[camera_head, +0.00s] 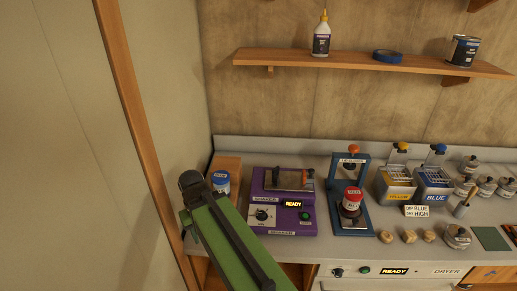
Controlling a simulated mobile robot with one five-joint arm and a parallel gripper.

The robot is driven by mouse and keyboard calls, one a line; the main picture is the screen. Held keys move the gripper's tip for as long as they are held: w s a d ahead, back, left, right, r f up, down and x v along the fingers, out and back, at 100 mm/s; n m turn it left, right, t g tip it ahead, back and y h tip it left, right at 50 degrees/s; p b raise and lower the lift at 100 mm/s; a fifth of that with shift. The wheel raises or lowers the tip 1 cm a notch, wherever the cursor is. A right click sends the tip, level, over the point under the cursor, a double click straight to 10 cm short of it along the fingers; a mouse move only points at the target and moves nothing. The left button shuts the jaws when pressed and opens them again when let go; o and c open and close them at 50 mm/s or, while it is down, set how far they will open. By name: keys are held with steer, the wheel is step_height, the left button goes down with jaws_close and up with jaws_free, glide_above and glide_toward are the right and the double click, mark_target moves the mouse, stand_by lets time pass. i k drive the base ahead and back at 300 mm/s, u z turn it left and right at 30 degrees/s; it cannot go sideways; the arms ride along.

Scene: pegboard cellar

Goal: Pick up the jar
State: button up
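Several small jars show, and I cannot tell which one is the task's jar. A jar with a red lid (352,197) sits in a blue press-like stand. Grey-lidded jars (487,186) cluster at the right, and another jar (457,237) stands nearer the front edge. My green arm rises from the bottom toward the left end of the counter. I do not see my gripper's fingers.
Yellow (397,186) and blue (434,183) dispensers and wooden knobs (409,237) crowd the counter. A wooden post (137,110) is at the left. A shelf (350,63) hangs above.

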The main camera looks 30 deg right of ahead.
mark_target(350, 208)
steer(key=z, duration=0.75)
steer(key=k, duration=0.35)
steer(key=z, duration=0.85)
steer(key=i, duration=0.5)
steer(key=z, duration=0.1)
